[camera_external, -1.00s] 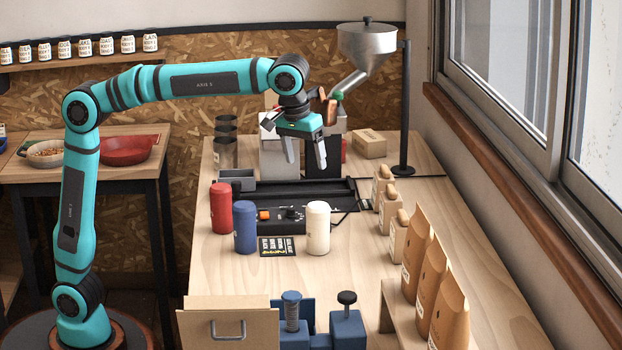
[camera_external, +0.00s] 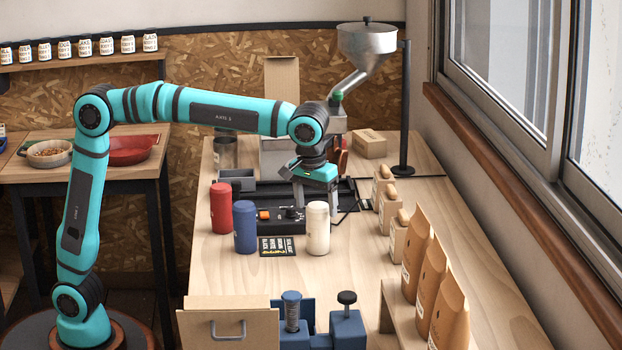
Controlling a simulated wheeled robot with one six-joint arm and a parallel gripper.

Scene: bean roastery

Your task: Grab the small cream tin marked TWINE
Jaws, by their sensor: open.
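The small cream tin (camera_external: 317,230) stands upright on the light wooden bench, to the right of a blue tin (camera_external: 245,228) and a red tin (camera_external: 221,208). Its marking cannot be read from this side. My gripper (camera_external: 316,202) points down just behind and above the cream tin, with its fingers apart and nothing seen between them. The tin hides part of the fingers' lower end, so I cannot tell whether they touch it.
A black machine tray (camera_external: 270,193) with an orange switch lies behind the tins. A dark label card (camera_external: 277,246) lies between the blue and cream tins. Brown bags (camera_external: 448,312) line the right side. A blue vise (camera_external: 347,329) and a drawer box (camera_external: 228,325) stand in front.

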